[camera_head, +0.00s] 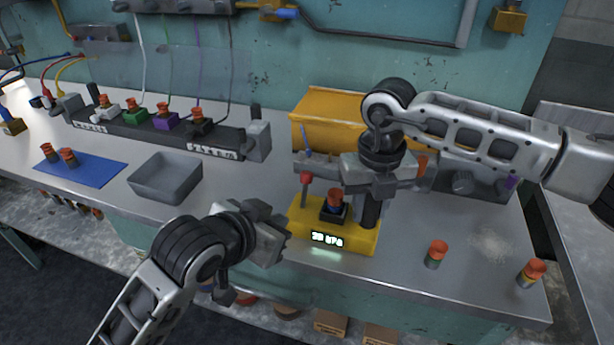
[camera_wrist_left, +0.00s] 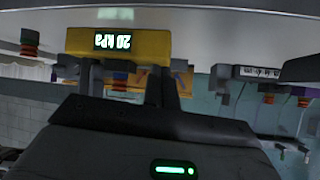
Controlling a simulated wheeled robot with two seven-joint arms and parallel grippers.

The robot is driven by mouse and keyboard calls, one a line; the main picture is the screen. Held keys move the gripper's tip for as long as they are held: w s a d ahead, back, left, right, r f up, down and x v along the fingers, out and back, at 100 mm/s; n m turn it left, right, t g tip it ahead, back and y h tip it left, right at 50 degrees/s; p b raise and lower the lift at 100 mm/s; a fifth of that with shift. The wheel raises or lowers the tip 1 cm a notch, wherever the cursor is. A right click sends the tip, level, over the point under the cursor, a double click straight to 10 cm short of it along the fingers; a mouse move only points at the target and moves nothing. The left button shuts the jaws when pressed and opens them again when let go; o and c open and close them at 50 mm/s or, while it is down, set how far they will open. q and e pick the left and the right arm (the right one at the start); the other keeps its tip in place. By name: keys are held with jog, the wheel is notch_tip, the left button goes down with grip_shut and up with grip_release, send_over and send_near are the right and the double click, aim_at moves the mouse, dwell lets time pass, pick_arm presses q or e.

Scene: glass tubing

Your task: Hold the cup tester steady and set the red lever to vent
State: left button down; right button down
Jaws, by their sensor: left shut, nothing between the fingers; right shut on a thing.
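The cup tester (camera_head: 350,240) is a yellow base at the bench's front edge, with a display reading about 20 kPa. A cup with an orange-red top (camera_head: 334,198) sits in its dark socket. The red lever (camera_head: 305,178) stands upright at its left rear. My right gripper (camera_head: 372,188) is over the tester's right side, shut at the dark post (camera_head: 370,213); the arm partly hides the contact. My left gripper (camera_head: 284,238) is shut and empty, just left of the base. The left wrist view shows the tester (camera_wrist_left: 75,42) inverted beyond the shut fingers (camera_wrist_left: 161,82).
A yellow bin (camera_head: 325,105) stands behind the tester. Two loose cups (camera_head: 436,254) (camera_head: 531,273) stand to its right. A grey tray (camera_head: 165,178), a blue mat (camera_head: 95,172) with two cups and a dark rack (camera_head: 160,137) are to the left. Bench between tray and tester is clear.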

aim_at(305, 191)
pick_arm(q)
jog(key=a+f+n, duration=0.1)
jog(key=w+a+f+n+g, duration=0.1)
jog(key=w+a+f+n+g+h, duration=0.1)
jog(key=shift+a, duration=0.35)
jog(key=shift+w+a+n+g+h, duration=0.5)
jog(key=shift+w+a+n+h, duration=0.15)
jog(key=shift+n, duration=0.45)
jog(key=w+r+n+h, duration=0.1)
jog(key=n, duration=0.1)
jog(key=w+n, duration=0.1)
jog(key=w+a+r+n+h, duration=0.1)
jog(key=w+n, duration=0.1)
jog(key=shift+a+r+n+h, duration=0.1)
jog(key=shift+r+n+h, duration=0.2)
jog(key=shift+h, duration=0.05)
jog(key=r+n+h, duration=0.1)
jog(key=w+r+n+h, duration=0.1)
jog(key=n, duration=0.1)
jog(key=w+a+r+n+h, duration=0.1)
jog(key=r, duration=0.1)
jog(key=shift+w+a+n, duration=0.1)
jog(key=shift+w+n, duration=0.15)
jog(key=shift+n, duration=0.15)
